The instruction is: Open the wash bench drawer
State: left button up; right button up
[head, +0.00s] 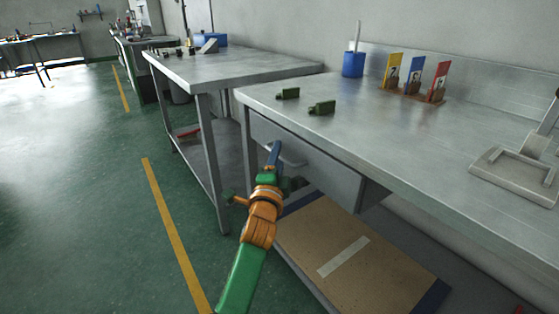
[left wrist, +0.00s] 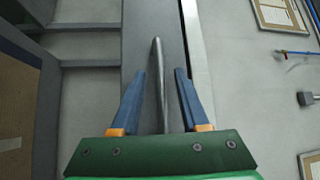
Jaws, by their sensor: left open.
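The wash bench (head: 400,130) is a long metal bench on the right in the head view. Its grey drawer (head: 335,178) sits under the top and looks about flush with the bench front. The drawer's bar handle (head: 291,158) is partly hidden behind my left gripper (head: 274,154). In the left wrist view the handle (left wrist: 157,75) runs between the two blue fingers of my left gripper (left wrist: 158,100). The fingers are apart, with a gap on each side of the bar. My right gripper is not in view.
A brown board (head: 360,265) lies on the shelf below the drawer. Two small green pieces (head: 322,108), a blue cup (head: 353,64) and coloured cards (head: 415,75) stand on the bench. Another metal table (head: 225,68) stands beyond. The green floor to the left is clear.

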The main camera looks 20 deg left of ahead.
pick_arm(q)
jog(key=shift+w, duration=0.15)
grip_shut()
dwell(1.4)
